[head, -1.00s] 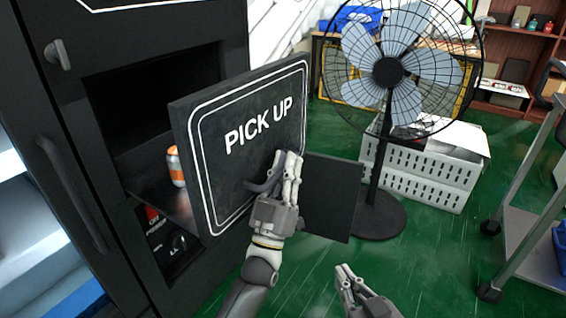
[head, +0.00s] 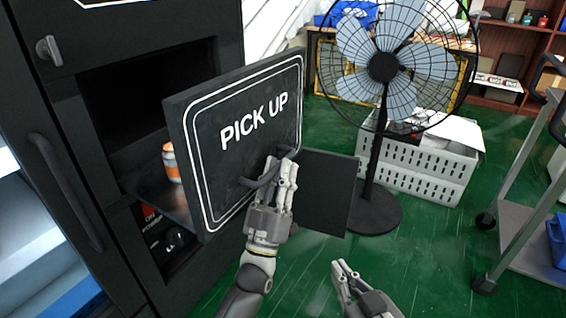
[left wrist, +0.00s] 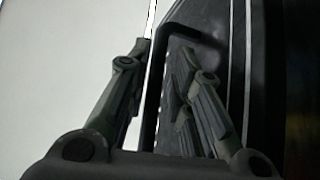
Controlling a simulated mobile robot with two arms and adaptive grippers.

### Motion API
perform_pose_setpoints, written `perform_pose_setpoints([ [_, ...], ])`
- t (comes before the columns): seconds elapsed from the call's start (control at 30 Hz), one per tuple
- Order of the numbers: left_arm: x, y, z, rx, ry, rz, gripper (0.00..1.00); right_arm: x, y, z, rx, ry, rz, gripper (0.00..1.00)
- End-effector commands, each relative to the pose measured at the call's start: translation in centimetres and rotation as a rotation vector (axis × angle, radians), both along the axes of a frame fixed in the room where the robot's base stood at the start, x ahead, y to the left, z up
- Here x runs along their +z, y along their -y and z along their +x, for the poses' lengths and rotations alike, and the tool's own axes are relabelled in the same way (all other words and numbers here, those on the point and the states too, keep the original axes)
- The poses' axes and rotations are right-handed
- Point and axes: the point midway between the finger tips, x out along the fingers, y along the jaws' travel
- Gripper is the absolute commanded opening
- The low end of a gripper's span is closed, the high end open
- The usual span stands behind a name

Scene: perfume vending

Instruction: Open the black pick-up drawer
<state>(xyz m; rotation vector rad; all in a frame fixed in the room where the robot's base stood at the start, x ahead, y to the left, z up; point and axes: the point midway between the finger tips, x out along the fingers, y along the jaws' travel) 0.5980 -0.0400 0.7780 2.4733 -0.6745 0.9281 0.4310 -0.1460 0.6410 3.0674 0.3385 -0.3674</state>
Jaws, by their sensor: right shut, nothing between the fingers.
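The black pick-up drawer (head: 225,165) has a front panel with white "PICK UP" lettering and stands pulled out from the dark machine. Its dark handle (head: 249,182) is on the panel's front. My left gripper (head: 278,165) is at the handle. In the left wrist view the handle bar (left wrist: 150,110) passes between its two spread fingers (left wrist: 160,60), with gaps showing beside it, so it looks open around the handle. My right gripper (head: 345,268) is shut and empty, low and apart from the drawer.
An orange-and-white can (head: 171,163) is inside the drawer behind the panel. A dark flat panel (head: 328,190) is right of the drawer front. A standing fan (head: 383,68), white crates (head: 420,170) and a cart (head: 525,205) stand to the right. Green floor between is clear.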

Motion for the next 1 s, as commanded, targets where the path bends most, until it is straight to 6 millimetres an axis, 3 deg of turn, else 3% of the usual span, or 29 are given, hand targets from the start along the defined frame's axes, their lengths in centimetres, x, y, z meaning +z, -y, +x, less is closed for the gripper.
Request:
perform_pose_setpoints([
  [0.2,-3.5,-1.4,-3.2,-0.001,-0.003,0.002,0.21,0.0,0.0,0.0,0.0,0.0,0.0,0.0],
  [0.43,-6.1,-2.5,-5.7,0.0,-0.001,0.002,0.21,0.0,0.0,0.0,0.0,0.0,0.0,0.0],
  [1.0,-6.8,-2.8,-6.5,0.0,0.0,0.0,0.21,0.0,0.0,0.0,-0.001,0.001,0.0,0.0],
])
